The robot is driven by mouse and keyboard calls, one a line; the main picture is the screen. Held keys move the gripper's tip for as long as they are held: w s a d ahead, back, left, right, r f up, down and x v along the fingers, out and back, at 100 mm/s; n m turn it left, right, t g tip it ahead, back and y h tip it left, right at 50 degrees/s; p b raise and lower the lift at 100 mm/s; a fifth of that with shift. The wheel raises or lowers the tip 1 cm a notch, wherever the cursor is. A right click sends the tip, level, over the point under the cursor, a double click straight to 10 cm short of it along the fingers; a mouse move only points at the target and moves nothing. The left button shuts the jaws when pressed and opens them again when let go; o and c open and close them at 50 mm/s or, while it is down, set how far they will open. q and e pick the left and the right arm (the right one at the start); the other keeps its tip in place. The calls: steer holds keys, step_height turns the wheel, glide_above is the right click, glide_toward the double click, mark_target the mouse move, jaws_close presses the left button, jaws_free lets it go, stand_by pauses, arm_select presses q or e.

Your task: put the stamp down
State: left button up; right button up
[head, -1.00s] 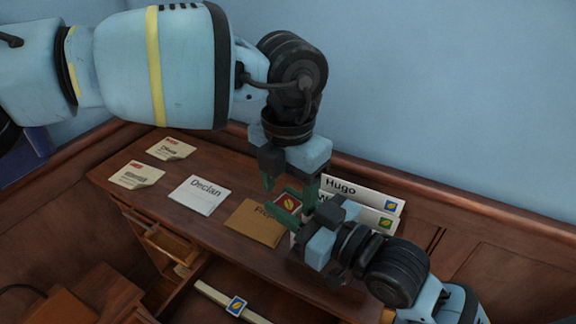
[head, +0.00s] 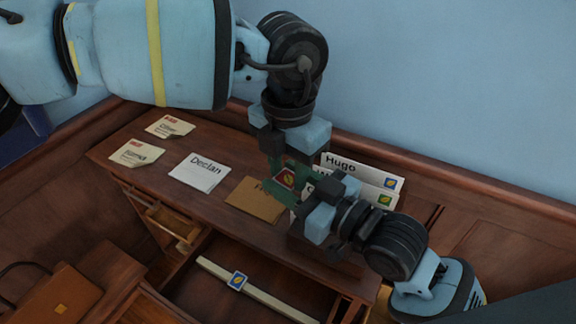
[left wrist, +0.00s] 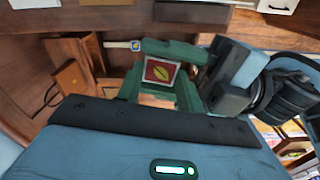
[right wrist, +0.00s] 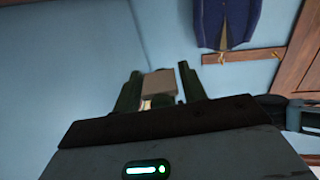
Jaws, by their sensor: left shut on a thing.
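The stamp (head: 285,179) shows a red square face with a yellow leaf. It also shows in the left wrist view (left wrist: 160,72). My left gripper (head: 285,171) comes down from above and is shut on the stamp, above the desk. My right gripper (head: 284,192) reaches in from the right, its fingers close around the stamp. In the right wrist view, the stamp's grey-brown block (right wrist: 158,84) lies between its fingers, with a gap at the right finger, so it looks open. The fingers hide much of the stamp.
On the wooden desk (head: 225,150) lie a white Declan envelope (head: 200,172), a brown envelope (head: 255,200) and two notes (head: 137,153) (head: 170,127). Letters, one marked Hugo (head: 362,172), stand at the right. An open drawer below holds a pale strip with a blue leaf badge (head: 238,281).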

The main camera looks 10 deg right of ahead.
steer(key=shift+o, duration=1.3)
